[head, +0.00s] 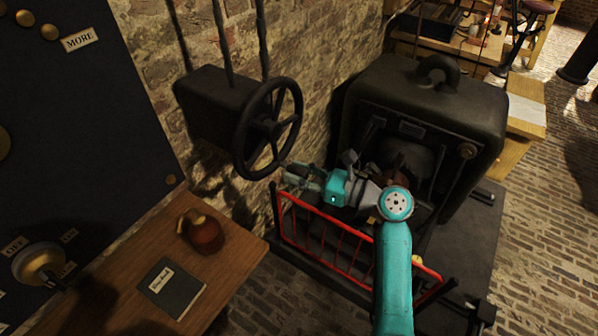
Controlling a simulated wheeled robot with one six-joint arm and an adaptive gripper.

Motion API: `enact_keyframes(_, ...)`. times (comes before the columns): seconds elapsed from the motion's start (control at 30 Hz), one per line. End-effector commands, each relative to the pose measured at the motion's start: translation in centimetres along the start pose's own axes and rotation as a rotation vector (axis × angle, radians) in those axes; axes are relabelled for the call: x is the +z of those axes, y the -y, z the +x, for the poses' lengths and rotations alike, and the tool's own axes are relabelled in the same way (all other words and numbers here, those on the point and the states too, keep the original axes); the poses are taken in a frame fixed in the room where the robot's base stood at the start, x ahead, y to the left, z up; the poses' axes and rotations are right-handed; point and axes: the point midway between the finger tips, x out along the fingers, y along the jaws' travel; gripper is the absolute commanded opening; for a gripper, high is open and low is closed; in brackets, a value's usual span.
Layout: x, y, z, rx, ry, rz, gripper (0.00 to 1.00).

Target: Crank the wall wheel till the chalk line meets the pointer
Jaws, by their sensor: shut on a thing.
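The wall wheel (268,125) is a dark spoked handwheel on the front of a dark box (208,105) fixed to the brick wall, left of centre in the head view. My gripper (289,175) reaches in from the right, at the wheel's lower right edge. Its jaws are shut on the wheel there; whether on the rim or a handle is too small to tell. I cannot make out a chalk line or a pointer on the wheel or box.
A red rail (330,240) stands below my arm, before a large dark machine (425,115). A wooden table (225,260) at lower left holds a round reddish pot (203,234) and a dark book (171,288). A dark panel (75,110) with a lever (40,263) stands at left.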

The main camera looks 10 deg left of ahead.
Motion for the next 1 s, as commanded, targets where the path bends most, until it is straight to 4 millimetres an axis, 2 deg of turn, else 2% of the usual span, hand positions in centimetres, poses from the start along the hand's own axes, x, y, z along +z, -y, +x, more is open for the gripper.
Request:
enact_keyframes(0.1,-0.1,-0.1,0.0,0.002,-0.001,0.000,0.00)
enact_keyframes(0.13,-0.1,-0.1,0.0,0.001,-0.001,0.000,0.40)
enact_keyframes(0.2,-0.1,0.0,0.0,0.001,-0.001,0.000,0.57)
enact_keyframes(0.5,0.0,0.0,0.0,0.000,0.000,-0.001,0.59)
enact_keyframes(0.67,0.0,0.1,-1.1,-0.002,0.000,-0.001,0.59)
enact_keyframes(1.0,0.0,0.1,-7.5,-0.004,0.000,-0.001,0.59)
